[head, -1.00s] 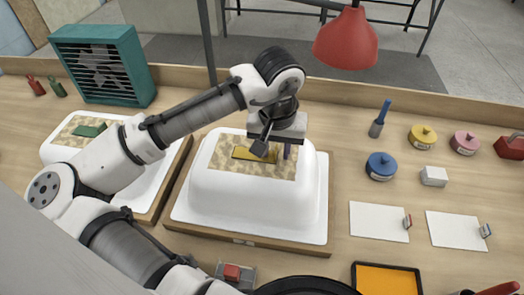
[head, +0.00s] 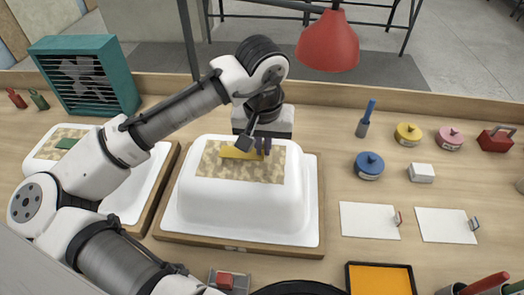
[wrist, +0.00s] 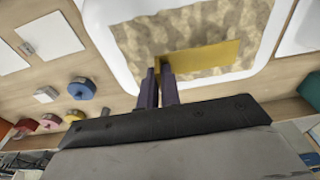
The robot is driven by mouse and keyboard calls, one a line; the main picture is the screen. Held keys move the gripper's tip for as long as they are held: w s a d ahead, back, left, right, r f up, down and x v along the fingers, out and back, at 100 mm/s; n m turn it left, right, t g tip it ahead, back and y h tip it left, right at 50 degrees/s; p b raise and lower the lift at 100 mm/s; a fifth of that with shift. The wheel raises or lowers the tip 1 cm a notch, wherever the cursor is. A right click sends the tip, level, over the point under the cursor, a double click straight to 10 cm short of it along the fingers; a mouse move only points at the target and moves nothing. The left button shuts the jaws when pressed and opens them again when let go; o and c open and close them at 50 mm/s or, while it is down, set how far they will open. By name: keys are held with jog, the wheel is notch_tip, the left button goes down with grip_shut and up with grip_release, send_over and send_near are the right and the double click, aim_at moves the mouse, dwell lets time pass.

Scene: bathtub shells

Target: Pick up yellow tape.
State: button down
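The yellow tape (head: 238,153) is a flat yellow strip over the mottled tan patch on top of the nearer white tub shell (head: 240,210). In the wrist view the tape (wrist: 208,56) extends right from my fingertips. My gripper (head: 263,147) is at the tape's right end in the head view, its two dark purple fingers close together. In the wrist view my gripper (wrist: 159,72) has yellow showing between its fingertips, so it looks shut on the tape's end. A dark part of my wrist hides some of the tape. I cannot tell whether the tape is clear of the patch.
A second white shell with a green strip (head: 66,143) stands left, beside a teal fan (head: 84,75). A red lamp (head: 328,42) hangs behind. Round blue (head: 369,165), yellow and pink containers, a white block and white cards (head: 370,220) lie right. An orange tray (head: 380,280) is in front.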

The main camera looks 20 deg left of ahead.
notch_tip(320, 180, up, 26)
jog(key=p, duration=0.6)
jog(key=shift+r, duration=0.25)
dwell(1.5)
